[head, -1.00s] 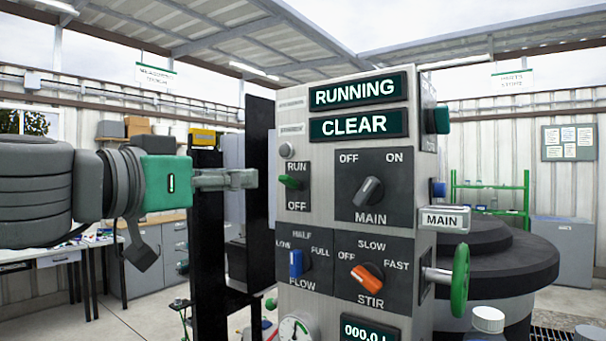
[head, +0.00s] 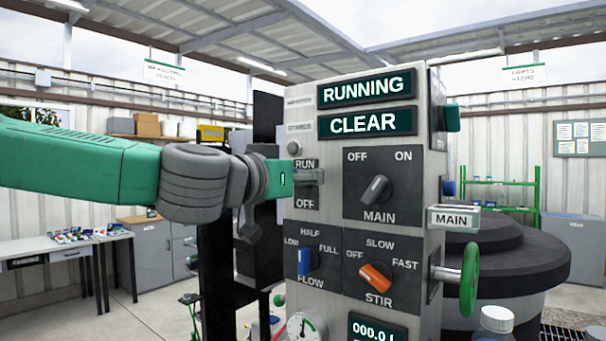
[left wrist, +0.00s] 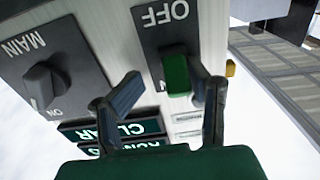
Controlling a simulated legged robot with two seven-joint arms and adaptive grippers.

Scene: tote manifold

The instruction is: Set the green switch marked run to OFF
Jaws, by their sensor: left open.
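The green switch (left wrist: 176,75) sits on its dark RUN/OFF plate (head: 305,202) at the panel's left edge. In the left wrist view the green lever shows between my two fingers, with the OFF label beyond it. The upper displays read RUNNING (head: 366,89) and CLEAR (head: 366,122). My right gripper is not in view.
The MAIN knob (head: 376,189) is just right of the switch. The blue FLOW knob (head: 307,261) and orange STIR knob (head: 376,276) are below. A gauge (head: 303,327) and a green handwheel (head: 469,279) are lower down. A dark post (head: 266,200) stands left of the panel.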

